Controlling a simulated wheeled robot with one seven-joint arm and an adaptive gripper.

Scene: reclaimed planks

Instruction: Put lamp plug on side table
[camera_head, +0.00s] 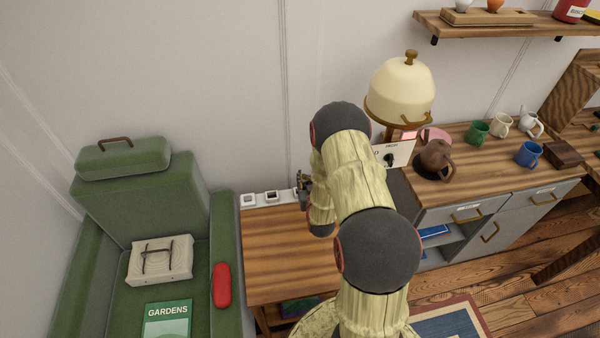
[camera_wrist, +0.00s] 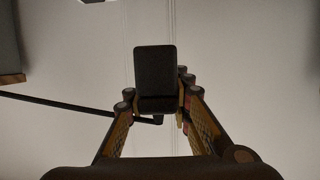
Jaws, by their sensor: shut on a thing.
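The lamp plug (camera_wrist: 155,70) is a dark block held upright between the fingers of my gripper (camera_wrist: 156,104) in the wrist view. A thin dark cord (camera_wrist: 55,102) runs from near its lower end to the left. In the head view my gripper (camera_head: 304,190) is over the back edge of the side table (camera_head: 275,245), by the right end of a white socket strip (camera_head: 259,197). I cannot tell the plug apart there. The side table has a wooden plank top, partly hidden by my arm. The cream domed lamp (camera_head: 400,92) stands behind my arm.
A green armchair (camera_head: 140,215) holding a folded cloth item (camera_head: 160,260), a book (camera_head: 167,320) and a red case (camera_head: 221,285) stands left. A cabinet (camera_head: 480,150) with a brown pot (camera_head: 434,160) and several mugs is at right. The table's front left is clear.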

